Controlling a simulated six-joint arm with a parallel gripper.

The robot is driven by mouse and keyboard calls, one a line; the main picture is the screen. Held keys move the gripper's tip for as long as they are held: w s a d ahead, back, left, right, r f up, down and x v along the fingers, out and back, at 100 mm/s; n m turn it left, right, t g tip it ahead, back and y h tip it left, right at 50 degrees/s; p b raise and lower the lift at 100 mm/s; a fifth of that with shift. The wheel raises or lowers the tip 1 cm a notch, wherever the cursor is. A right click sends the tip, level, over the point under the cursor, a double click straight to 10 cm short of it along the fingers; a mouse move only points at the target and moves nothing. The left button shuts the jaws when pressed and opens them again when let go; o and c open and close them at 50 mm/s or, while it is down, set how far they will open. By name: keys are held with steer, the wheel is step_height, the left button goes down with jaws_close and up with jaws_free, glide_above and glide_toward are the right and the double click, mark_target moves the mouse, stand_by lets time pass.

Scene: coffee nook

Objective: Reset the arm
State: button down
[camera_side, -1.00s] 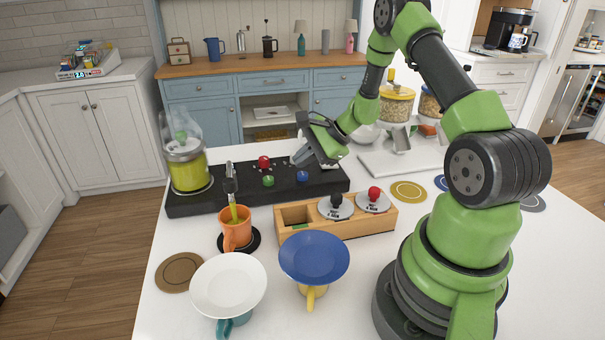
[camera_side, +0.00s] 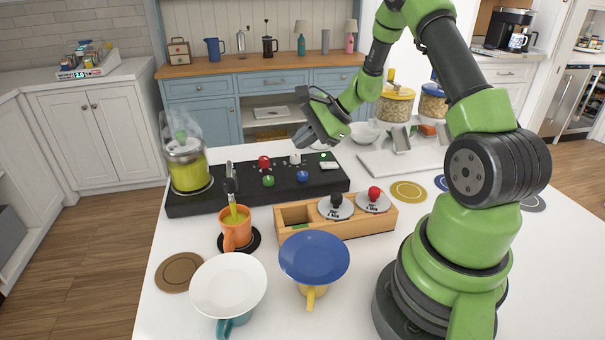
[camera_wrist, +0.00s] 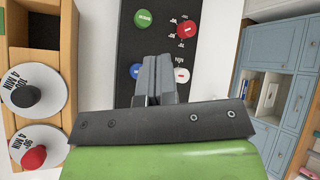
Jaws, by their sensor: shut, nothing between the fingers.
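My gripper (camera_side: 304,137) is shut and empty. It hangs in the air above the right part of the black control panel (camera_side: 225,193), touching nothing. My green and black arm reaches in from the right.
An orange mug (camera_side: 236,232) stands under the panel's spout. A wooden box (camera_side: 350,229) holds two round timers. A white plate (camera_side: 229,286) and a blue plate (camera_side: 314,259) rest on mugs in front. A glass container (camera_side: 186,168) of green liquid stands at the left.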

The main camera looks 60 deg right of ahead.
steer(key=s+a+r+n+g, duration=0.2)
steer(key=s+a+r+n, duration=0.2)
steer(key=a+r+n, duration=0.75)
steer(key=s+a+r+n+h, duration=0.1)
steer(key=s+a+r+n, duration=0.2)
steer(key=s, duration=0.4)
steer(key=s+a+r+n+t+h, duration=0.1)
steer(key=s+a+r+n, duration=0.2)
steer(key=s, duration=0.4)
steer(key=shift+s+a+r, duration=0.35)
steer(key=shift+a+r, duration=0.3)
steer(key=shift+a, duration=0.35)
stand_by(1.7)
